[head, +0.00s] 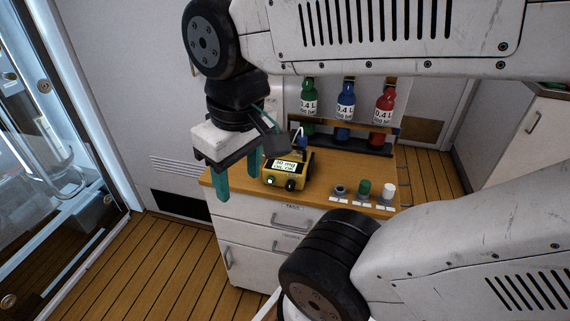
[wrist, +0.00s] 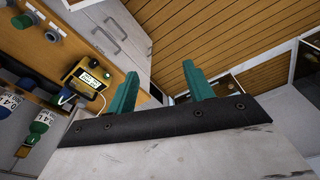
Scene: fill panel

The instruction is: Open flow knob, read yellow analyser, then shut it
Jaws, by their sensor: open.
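The yellow analyser (head: 287,170) stands on the wooden counter, its lit screen facing me. The screen text is too small to read surely. It has a green-lit button and a dark knob on its front. It also shows in the wrist view (wrist: 88,80), at upper left. My gripper (head: 237,172) is open and empty, its teal fingers pointing down to the left of the analyser, apart from it. In the wrist view my gripper (wrist: 163,80) has nothing between its fingers. I cannot tell surely which part is the flow knob.
A green bottle (head: 309,98), a blue bottle (head: 346,101) and a red bottle (head: 384,106) hang in a rack at the back. Grey, green (head: 364,187) and white caps or knobs stand at the counter's front right. A drawer cabinet (head: 250,208) is below; a glass door is left.

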